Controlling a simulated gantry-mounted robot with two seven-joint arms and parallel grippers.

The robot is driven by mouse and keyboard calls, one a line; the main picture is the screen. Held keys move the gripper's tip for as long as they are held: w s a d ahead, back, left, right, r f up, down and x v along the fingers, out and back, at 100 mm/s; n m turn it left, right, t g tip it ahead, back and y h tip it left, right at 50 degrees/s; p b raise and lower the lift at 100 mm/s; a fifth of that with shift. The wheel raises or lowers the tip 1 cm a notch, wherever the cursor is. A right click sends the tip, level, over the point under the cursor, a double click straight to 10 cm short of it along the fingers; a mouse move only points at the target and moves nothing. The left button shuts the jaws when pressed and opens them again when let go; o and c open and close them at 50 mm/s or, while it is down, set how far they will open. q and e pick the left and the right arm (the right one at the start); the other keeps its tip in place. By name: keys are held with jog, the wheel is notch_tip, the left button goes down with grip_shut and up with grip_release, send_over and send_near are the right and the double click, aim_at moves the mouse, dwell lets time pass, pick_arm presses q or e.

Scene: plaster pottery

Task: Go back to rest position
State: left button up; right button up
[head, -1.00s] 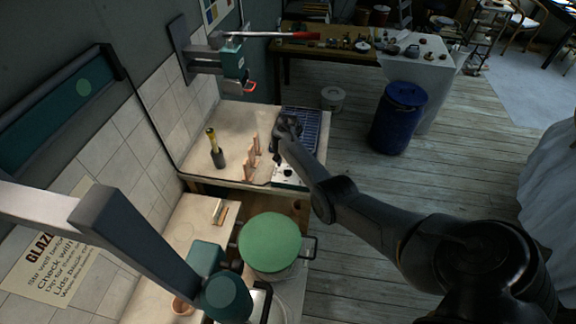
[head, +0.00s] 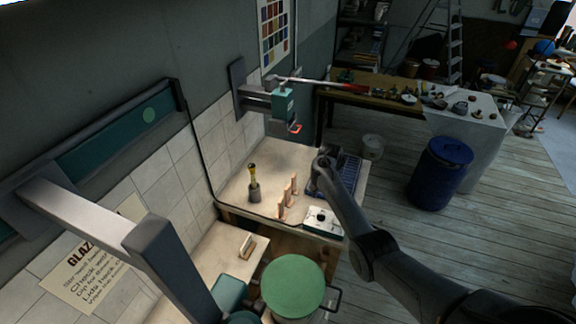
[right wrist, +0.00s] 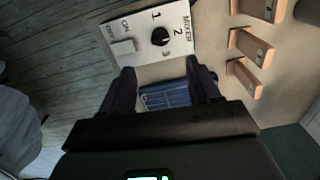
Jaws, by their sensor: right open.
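My right gripper (head: 322,165) is above the right side of the workbench in the head view, over the blue ribbed mat. In the right wrist view its two fingers (right wrist: 162,85) are spread apart with nothing between them. Beyond the fingertips lies the white control panel (right wrist: 150,32) with a black dial and a switch. The panel also shows in the head view (head: 323,222), at the bench's front edge. The blue ribbed mat (right wrist: 166,97) shows between the fingers. My left gripper is not in the head view.
Wooden pegs (head: 288,196) and a dark pot with a yellow-handled tool (head: 254,184) stand on the bench. A green-lidded bucket (head: 293,286) is in front. A wall-mounted teal device (head: 283,105) with a red-tipped lever overhangs the bench. A blue barrel (head: 440,172) stands on the floor at right.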

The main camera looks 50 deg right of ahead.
jog(key=shift+g, duration=0.8)
jog(key=s+f, duration=0.1)
jog(key=s+f+p, duration=0.1)
jog(key=s+f, duration=0.1)
jog(key=s+a+f, duration=0.1)
jog(key=s+f, duration=0.1)
jog(key=shift+s+f, duration=0.1)
jog(key=shift+s, duration=0.15)
jog(key=s+a+f+n+g+h+p, duration=0.1)
jog(key=s+a+f+n+p, duration=0.2)
jog(key=s, duration=0.4)
jog(key=s+a+f+g+p, duration=0.2)
jog(key=s+a+f, duration=0.2)
jog(key=s, duration=0.4)
jog(key=s+a+n+h+p, duration=0.1)
jog(key=s+a+n+p, duration=0.3)
jog(key=a, duration=0.3)
jog(key=s+a+r+n+t, duration=0.25)
jog(key=s+a+r, duration=0.2)
jog(key=a, duration=0.45)
jog(key=w+a+r+n+t+y, duration=0.1)
jog(key=w+a+r+n+t, duration=0.1)
jog(key=a+r, duration=0.5)
jog(key=w+a+r+n+t+y+p, duration=0.1)
jog(key=a+r+n, duration=0.4)
jog(key=r, duration=0.8)
jog(key=w+a+t, duration=0.1)
jog(key=a+t, duration=0.1)
jog(key=shift+w+a+r+t, duration=0.2)
jog(key=shift+a+t, duration=0.15)
